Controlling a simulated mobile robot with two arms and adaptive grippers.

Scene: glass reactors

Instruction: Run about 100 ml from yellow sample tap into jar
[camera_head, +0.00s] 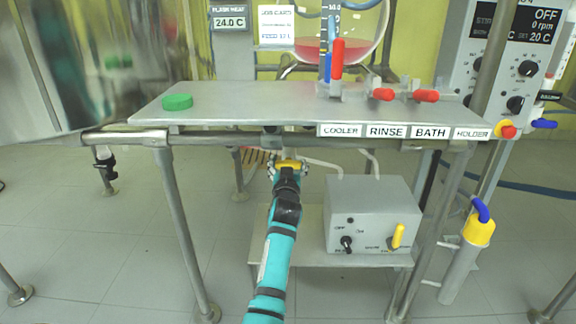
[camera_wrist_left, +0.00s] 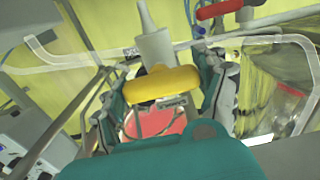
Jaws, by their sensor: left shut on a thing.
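The yellow sample tap (camera_head: 288,163) shows under the front edge of the metal shelf, and its yellow handle (camera_wrist_left: 160,84) crosses the middle of the left wrist view. A grey tap body (camera_wrist_left: 155,46) stands behind the handle. My left gripper (camera_head: 288,172) is just below the tap. In the left wrist view, its fingers (camera_wrist_left: 160,108) are spread wide around a clear jar with pink-red liquid (camera_wrist_left: 155,122), partly hidden by the handle and palm. The jar is hidden in the head view. The liquid level and any running stream cannot be made out. My right gripper is not in view.
A green lid (camera_head: 177,101) lies on the metal shelf (camera_head: 240,106). Red-handled valves (camera_head: 382,94) and a glass vessel with pink liquid (camera_head: 350,48) are at the back. A grey control box (camera_head: 370,205) stands on the lower shelf, right of my arm.

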